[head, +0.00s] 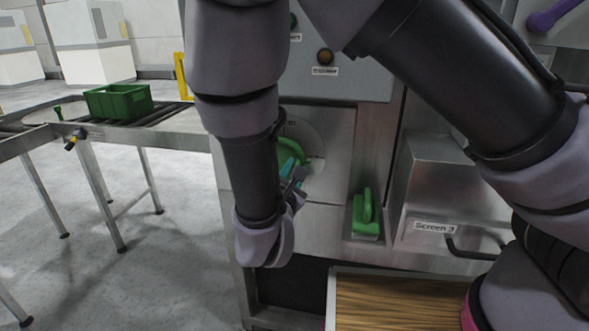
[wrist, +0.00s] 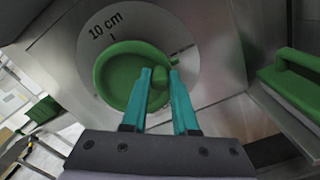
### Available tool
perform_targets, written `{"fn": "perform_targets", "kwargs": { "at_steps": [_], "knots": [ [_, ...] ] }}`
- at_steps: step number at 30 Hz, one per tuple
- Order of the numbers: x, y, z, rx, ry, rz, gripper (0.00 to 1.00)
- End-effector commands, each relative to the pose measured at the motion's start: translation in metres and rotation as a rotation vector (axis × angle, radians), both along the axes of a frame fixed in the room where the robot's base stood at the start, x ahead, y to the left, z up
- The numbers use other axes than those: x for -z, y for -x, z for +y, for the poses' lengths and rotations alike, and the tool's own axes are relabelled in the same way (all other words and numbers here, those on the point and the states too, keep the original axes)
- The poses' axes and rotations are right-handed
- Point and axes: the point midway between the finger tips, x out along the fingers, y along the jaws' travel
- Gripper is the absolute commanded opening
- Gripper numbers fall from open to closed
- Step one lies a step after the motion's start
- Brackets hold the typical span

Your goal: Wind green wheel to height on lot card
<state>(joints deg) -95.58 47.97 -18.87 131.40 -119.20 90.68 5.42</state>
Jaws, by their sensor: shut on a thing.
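The green wheel (wrist: 108,76) is round and dished, mounted on a pale disc (wrist: 183,30) on the machine's front. The disc carries the text "10 cm" with a short tick, upper left of the wheel. Another dark mark shows right of the wheel. My gripper (wrist: 161,76) has its teal fingers closed around the wheel's green knob, at the wheel's right side in the wrist view. In the head view my gripper (head: 290,168) and forearm hide part of the wheel (head: 292,147). I cannot make out a lot card.
A green-handled block (head: 365,220) stands on the ledge right of the wheel, beside a metal housing (head: 440,190) labelled "Screen 3". A wooden-surfaced tray (head: 395,305) is below. A green crate (head: 118,102) sits on the roller conveyor at left. Floor between is clear.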

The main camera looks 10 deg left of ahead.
Motion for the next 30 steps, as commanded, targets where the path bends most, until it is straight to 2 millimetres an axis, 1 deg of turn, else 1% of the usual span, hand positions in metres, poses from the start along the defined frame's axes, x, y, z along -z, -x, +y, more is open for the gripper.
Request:
{"fn": "perform_targets", "kwargs": {
  "at_steps": [9,10,12,20,23,26,30],
  "knots": [
    [0.001,0.001,-0.001,0.001,0.005,0.003,0.00],
    [0.001,0.001,-0.001,0.001,0.005,0.003,0.35],
    [0.001,0.001,-0.001,0.000,0.004,0.003,0.57],
    [0.001,0.000,0.000,0.000,0.003,0.002,0.57],
    [0.000,0.003,0.000,-0.002,0.002,0.001,0.57],
    [0.001,0.014,0.002,-0.003,0.002,0.003,0.57],
    [0.001,0.041,0.004,-0.005,0.001,0.003,0.57]
  ]
}}
